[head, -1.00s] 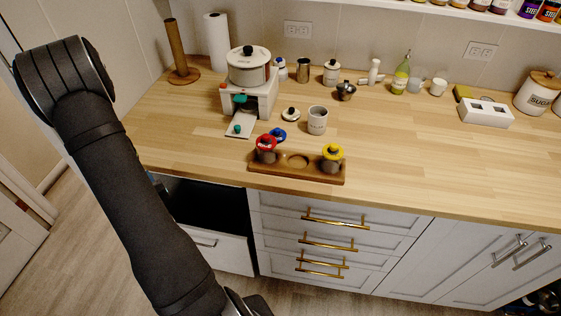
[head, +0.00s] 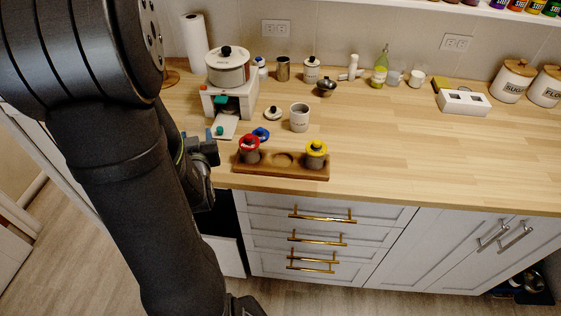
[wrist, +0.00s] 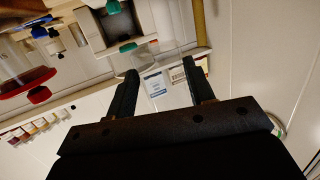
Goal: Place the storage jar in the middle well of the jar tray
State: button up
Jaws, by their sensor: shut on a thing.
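The wooden jar tray (head: 310,173) lies near the counter's front edge in the head view. A red-lidded jar (head: 249,147) stands in its left well and a yellow-lidded jar (head: 316,154) in its right well. The middle well (head: 284,159) is empty. My gripper (head: 208,146) is just left of the tray, partly hidden by my arm. In the wrist view, my gripper (wrist: 161,72) has its fingers apart on either side of a clear object with a white label, seemingly the storage jar (wrist: 155,83). Its outline is faint, and I cannot make it out in the head view.
A blue-lidded item (head: 261,134) sits just behind the tray. A white mug (head: 299,117) and a small round lid (head: 273,113) stand farther back. A white stand (head: 238,105) carries a pot (head: 228,67) behind my gripper. The counter right of the tray is clear.

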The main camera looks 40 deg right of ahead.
jog(key=s+d+r+m+g+h, duration=0.2)
jog(key=s+d+m+g+h, duration=0.2)
jog(key=s+d, duration=0.7)
jog(key=s+d+r+m+g+h, duration=0.2)
jog(key=s+d+m+g+h, duration=0.35)
jog(key=s, duration=0.85)
jog(key=n+t+y, duration=0.2)
send_over(278, 160)
jog(key=s+a, duration=0.2)
jog(key=s, duration=0.1)
jog(key=shift+m, duration=0.25)
jog(key=f, duration=0.7)
jog(key=shift+w+d+f, duration=0.15)
jog(key=shift+w+f, duration=0.05)
jog(key=shift+w, duration=0.05)
jog(key=shift+f, duration=2.05)
jog(key=o, duration=1.1)
jog(key=shift+f, duration=0.15)
jog(key=shift+c, duration=0.2)
